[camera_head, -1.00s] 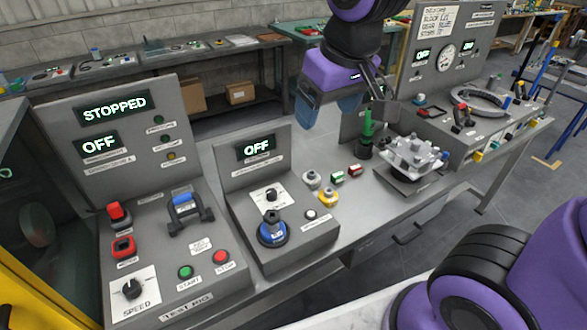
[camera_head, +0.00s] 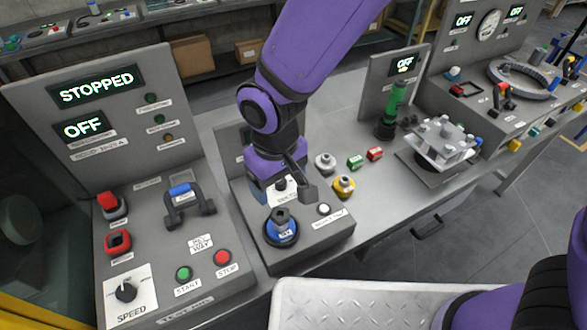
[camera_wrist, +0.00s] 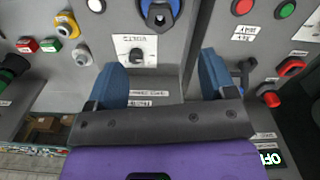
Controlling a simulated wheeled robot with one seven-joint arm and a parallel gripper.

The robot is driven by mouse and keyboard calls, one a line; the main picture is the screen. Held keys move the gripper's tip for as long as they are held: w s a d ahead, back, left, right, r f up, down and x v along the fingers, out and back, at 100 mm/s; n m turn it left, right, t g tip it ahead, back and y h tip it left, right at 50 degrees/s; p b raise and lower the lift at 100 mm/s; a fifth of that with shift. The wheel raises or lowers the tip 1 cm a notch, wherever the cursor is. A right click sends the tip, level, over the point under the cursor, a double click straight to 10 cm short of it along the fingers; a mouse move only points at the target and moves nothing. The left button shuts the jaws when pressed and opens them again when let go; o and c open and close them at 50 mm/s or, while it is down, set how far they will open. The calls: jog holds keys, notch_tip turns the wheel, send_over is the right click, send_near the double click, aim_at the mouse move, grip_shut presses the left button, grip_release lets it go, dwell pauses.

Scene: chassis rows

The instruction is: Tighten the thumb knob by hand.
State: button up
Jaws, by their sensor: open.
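My gripper (camera_head: 280,188) is open and empty, pointing down above the middle console. In the wrist view its blue fingers stand wide apart on both sides of the view (camera_wrist: 160,75). A small black knob on a white plate (camera_wrist: 136,56) shows between and beyond them; in the head view the gripper partly covers that plate. A blue round base with a dark top (camera_head: 281,226) sits just in front of the gripper. On the bench to the right are a grey knob-like part (camera_head: 325,163) and a yellow one (camera_head: 343,187). I cannot tell which is the thumb knob.
The left console has a STOPPED display (camera_head: 97,87), a blue-gripped lever (camera_head: 182,192), a speed dial (camera_head: 127,289) and green and red buttons. A green-handled tool (camera_head: 393,108) and a grey multi-post fixture (camera_head: 441,143) stand right. A pale tray (camera_head: 370,300) is at the front.

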aim_at(280, 216)
notch_tip(280, 216, down, 11)
jog(key=shift+r, duration=0.1)
dwell(0.5)
jog(key=c, duration=1)
jog(key=shift+o, duration=1.4)
jog(key=shift+c, duration=1)
jog(key=m, duration=0.4)
jog(key=shift+m, duration=0.9)
